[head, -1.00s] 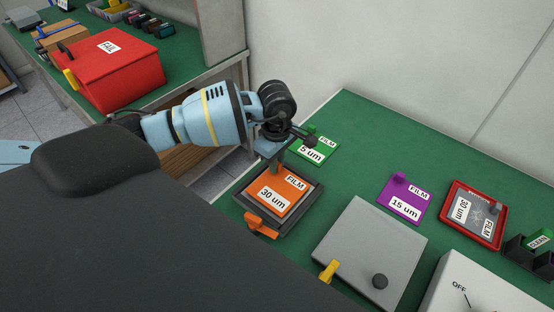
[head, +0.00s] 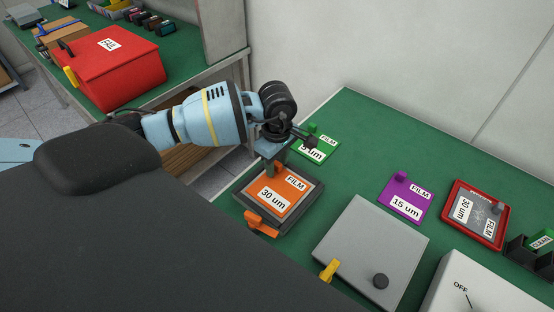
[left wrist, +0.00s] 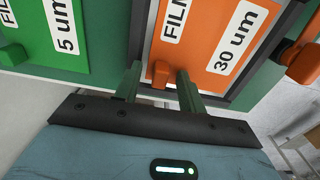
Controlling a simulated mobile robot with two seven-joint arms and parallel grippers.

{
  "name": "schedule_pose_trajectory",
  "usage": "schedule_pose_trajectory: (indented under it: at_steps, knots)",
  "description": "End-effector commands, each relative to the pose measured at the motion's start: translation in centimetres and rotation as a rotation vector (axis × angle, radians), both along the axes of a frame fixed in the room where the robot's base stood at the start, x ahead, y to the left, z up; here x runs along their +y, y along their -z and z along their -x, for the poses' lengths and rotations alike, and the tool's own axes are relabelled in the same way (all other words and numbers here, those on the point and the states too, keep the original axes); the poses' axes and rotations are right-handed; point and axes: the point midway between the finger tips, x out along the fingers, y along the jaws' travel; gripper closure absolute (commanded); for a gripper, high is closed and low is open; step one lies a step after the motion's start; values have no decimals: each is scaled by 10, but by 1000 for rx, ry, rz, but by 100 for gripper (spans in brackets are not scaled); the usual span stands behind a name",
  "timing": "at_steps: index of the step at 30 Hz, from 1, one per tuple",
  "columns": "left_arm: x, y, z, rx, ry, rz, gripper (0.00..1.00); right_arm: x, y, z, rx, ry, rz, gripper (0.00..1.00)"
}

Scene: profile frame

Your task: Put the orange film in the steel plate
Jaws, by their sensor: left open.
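The orange film (head: 278,192), labelled "FILM 30 um", lies flat inside a dark square frame (head: 313,202) with an orange clamp (head: 262,223) at its near corner. In the left wrist view the orange film (left wrist: 208,50) has a small orange knob (left wrist: 160,73) at its edge. My left gripper (head: 277,167) is at the film's far left edge. Its open fingers (left wrist: 158,75) stand on either side of the knob, with gaps visible. A flat grey plate (head: 370,245) with a yellow tab and black knob lies to the right; I cannot tell whether it is the steel plate. My right gripper is not in view.
A green film (head: 325,144) lies just behind my left gripper. A purple film (head: 405,203) and a red tray (head: 504,218) holding a grey film are farther right. A white box with a dial (head: 480,285) stands at the front right.

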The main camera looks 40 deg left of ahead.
Motion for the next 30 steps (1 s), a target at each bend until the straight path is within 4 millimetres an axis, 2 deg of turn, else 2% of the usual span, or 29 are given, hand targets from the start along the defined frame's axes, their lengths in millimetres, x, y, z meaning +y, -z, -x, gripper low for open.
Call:
schedule_pose_trajectory:
  at_steps: [5,15,19,24,30]
  knots:
    - [0,-2,0,-1,0,0,60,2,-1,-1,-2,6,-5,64]
    - [0,-55,-1,-3,1,-1,60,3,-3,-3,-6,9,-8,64]
    - [0,-70,-1,-2,0,0,60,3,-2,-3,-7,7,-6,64]
    - [0,-78,0,0,0,0,60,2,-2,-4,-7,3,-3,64]
    - [0,-78,0,0,0,0,60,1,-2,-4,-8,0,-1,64]
